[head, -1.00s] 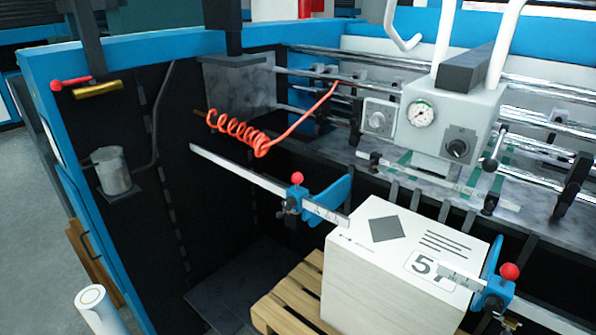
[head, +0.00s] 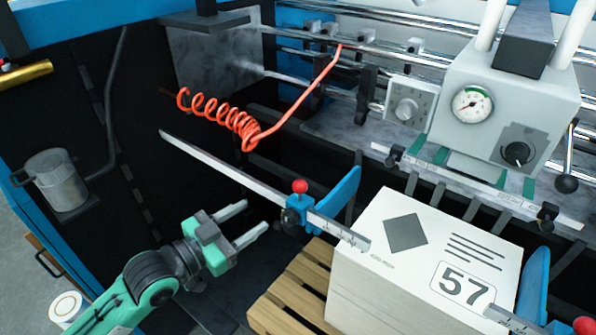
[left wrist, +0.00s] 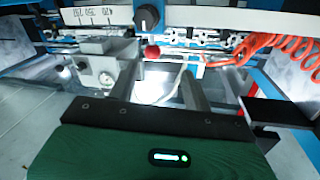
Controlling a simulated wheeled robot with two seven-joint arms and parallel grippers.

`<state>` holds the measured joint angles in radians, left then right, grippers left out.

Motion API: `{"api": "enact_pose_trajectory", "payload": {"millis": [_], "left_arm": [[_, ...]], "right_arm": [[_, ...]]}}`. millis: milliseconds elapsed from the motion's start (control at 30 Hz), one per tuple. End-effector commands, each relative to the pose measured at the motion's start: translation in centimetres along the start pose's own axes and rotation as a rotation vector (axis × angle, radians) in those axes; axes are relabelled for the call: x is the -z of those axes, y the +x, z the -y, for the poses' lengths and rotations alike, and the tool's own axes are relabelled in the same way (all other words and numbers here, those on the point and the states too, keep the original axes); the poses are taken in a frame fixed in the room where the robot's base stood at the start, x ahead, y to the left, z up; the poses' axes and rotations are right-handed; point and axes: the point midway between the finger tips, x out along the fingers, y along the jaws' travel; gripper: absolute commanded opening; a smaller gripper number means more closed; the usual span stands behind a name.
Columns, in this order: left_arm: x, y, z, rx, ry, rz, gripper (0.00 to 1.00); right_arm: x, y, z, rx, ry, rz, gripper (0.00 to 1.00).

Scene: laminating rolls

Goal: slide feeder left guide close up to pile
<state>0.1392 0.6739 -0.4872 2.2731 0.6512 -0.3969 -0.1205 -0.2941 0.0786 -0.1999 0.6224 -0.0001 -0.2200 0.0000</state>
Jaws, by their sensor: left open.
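The left guide (head: 332,203) is a blue plate with a red-knobbed clamp (head: 299,188) on a graduated metal rail (head: 230,175). It stands to the left of the white pile (head: 385,285), with a gap between plate and pile. The pile is marked 57 and sits on a wooden pallet (head: 290,290). My left gripper (head: 255,222) is open and empty, short of the clamp on its left, fingers pointing toward it. In the left wrist view the open fingers (left wrist: 165,90) frame a red knob (left wrist: 152,52) beyond them, under the rail (left wrist: 215,22). My right gripper is not in view.
A coiled orange hose (head: 220,118) hangs behind the rail. The right guide (head: 533,285) stands at the pile's right side. A metal cup (head: 55,180) is on the left wall.

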Motion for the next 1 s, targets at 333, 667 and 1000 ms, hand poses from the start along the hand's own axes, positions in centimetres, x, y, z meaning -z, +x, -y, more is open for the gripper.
{"api": "enact_pose_trajectory", "payload": {"millis": [333,667,1000], "left_arm": [[1.8,1.9,-0.8,-0.023,0.007,-0.021,0.50],[2.1,8.1,-0.9,-0.022,0.008,-0.022,0.50],[1.8,12.8,-1.1,-0.022,0.009,-0.020,0.50]], "right_arm": [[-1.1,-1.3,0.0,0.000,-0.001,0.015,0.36],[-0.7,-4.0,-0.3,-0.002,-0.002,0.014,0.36],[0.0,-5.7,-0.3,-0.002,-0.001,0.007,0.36]]}}
